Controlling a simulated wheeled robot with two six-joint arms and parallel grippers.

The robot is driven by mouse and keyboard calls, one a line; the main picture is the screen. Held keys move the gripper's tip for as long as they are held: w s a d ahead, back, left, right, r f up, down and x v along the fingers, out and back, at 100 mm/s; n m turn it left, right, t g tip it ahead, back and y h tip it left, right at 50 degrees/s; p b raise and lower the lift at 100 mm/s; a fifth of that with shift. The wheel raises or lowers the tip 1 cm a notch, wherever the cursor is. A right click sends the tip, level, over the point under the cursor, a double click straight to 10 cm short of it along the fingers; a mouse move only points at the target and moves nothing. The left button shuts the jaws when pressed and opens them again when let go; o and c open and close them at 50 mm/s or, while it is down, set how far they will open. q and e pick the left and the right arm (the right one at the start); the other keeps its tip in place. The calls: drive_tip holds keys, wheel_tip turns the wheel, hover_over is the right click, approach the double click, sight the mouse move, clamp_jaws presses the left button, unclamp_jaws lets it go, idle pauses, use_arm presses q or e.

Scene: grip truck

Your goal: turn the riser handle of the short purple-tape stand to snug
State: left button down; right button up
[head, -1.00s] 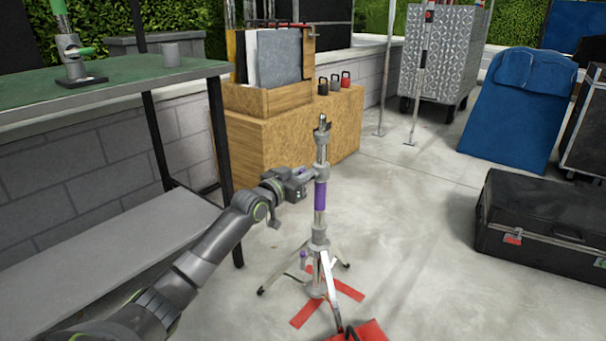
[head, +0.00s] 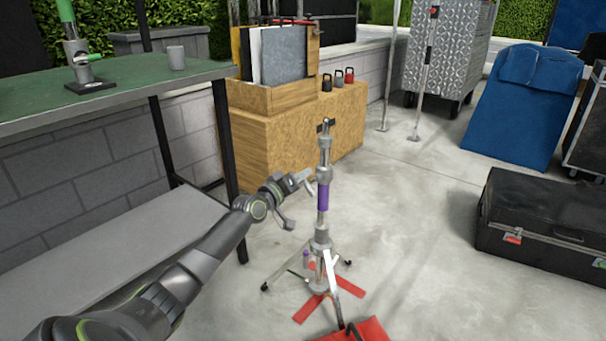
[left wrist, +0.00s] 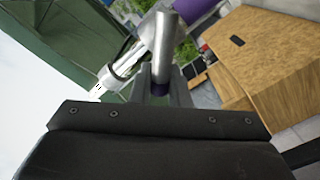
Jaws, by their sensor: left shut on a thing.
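The short stand is a chrome tripod on the concrete, with a band of purple tape (head: 323,197) around its column below a grey collar. It stands upright over a red floor cross (head: 312,308). My left gripper (head: 303,181) is at the collar's left side, just above the tape. In the left wrist view it is shut on the grey riser handle (left wrist: 166,38), a short metal bar beside the column. The purple tape (left wrist: 194,18) shows beyond it. The handle's gripped part is partly hidden by the fingers. My right gripper is out of view.
A red bag (head: 362,331) lies at the stand's front foot. A wooden box (head: 290,142) stands behind, and a green-topped table (head: 120,88) is at the left. A black case (head: 545,220) lies at the right. Concrete between stand and case is clear.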

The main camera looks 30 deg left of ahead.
use_arm(q)
drive_tip(key=n, duration=0.3)
drive_tip(key=f+n, duration=0.1)
drive_tip(key=shift+a+n, duration=0.3)
drive_tip(key=shift+a, duration=0.05)
drive_tip(key=shift+a+f+n+p, duration=0.15)
drive_tip(key=shift+f+n, duration=0.15)
drive_tip(key=shift+n, duration=0.8)
drive_tip(key=shift+d+f+n+p, duration=0.15)
drive_tip(key=shift+f+n, duration=0.1)
drive_tip(key=shift+n, duration=0.85)
drive_tip(key=shift+a, duration=0.1)
drive_tip(key=c, duration=1.4)
unclamp_jaws()
